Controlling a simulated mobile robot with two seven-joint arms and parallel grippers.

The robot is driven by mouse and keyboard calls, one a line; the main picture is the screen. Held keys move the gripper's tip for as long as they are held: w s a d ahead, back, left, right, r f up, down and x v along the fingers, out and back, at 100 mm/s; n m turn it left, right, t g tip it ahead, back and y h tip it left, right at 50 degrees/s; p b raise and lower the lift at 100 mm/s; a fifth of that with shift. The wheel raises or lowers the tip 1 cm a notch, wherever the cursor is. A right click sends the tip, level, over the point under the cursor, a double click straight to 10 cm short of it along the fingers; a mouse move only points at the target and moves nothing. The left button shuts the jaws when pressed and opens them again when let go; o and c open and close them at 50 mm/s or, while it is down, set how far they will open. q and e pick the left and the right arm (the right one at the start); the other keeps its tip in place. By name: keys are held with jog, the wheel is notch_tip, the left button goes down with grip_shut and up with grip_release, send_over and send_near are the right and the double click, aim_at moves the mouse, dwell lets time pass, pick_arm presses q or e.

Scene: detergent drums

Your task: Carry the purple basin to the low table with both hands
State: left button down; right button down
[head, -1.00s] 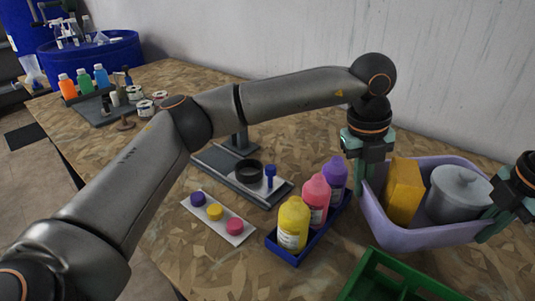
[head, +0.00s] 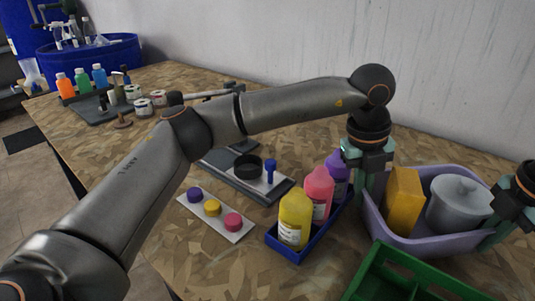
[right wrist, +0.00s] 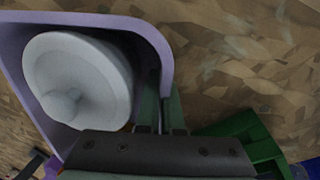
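The purple basin (head: 436,246) is at the right of the head view, holding a yellow block-shaped item (head: 403,203) and a grey lidded pot (head: 459,204). My left gripper (head: 366,192) is shut on its left rim, one finger on each side of the wall. My right gripper (head: 496,236) is at the right rim. In the right wrist view the basin wall (right wrist: 152,38) runs between that gripper's fingers (right wrist: 162,112), close on both sides. The basin looks roughly level; whether its bottom touches the worktop is hidden. I cannot make out a low table.
A green crate (head: 378,272) stands just in front of the basin. A blue tray (head: 287,250) with yellow, pink and purple bottles is close on its left. A white strip with coloured caps (head: 213,208) lies further left. A wall (head: 440,70) is behind.

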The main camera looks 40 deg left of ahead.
pick_arm(q)
jog(key=c, duration=1.5)
grip_release()
jog(key=shift+f, duration=0.25)
pick_arm(e)
jog(key=c, duration=1.5)
grip_release()
jog(key=shift+f, duration=0.25)
pick_arm(q)
jog(key=o, duration=0.4)
jog(key=shift+r, duration=0.1)
pick_arm(e)
jog(key=o, duration=0.4)
jog(key=shift+r, duration=0.1)
jog(key=shift+r, duration=0.1)
pick_arm(q)
jog(key=r, duration=0.4)
jog(key=a+r, duration=0.1)
jog(key=r, duration=0.3)
jog(key=s+r, duration=0.1)
jog(key=r, duration=0.3)
jog(key=shift+a, duration=0.15)
pick_arm(e)
jog(key=r, duration=0.4)
jog(key=s+r, duration=0.1)
jog(key=r, duration=0.3)
jog(key=d+r, duration=0.1)
jog(key=r, duration=0.2)
jog(key=shift+s+r, duration=0.15)
jog(key=shift+r, duration=0.25)
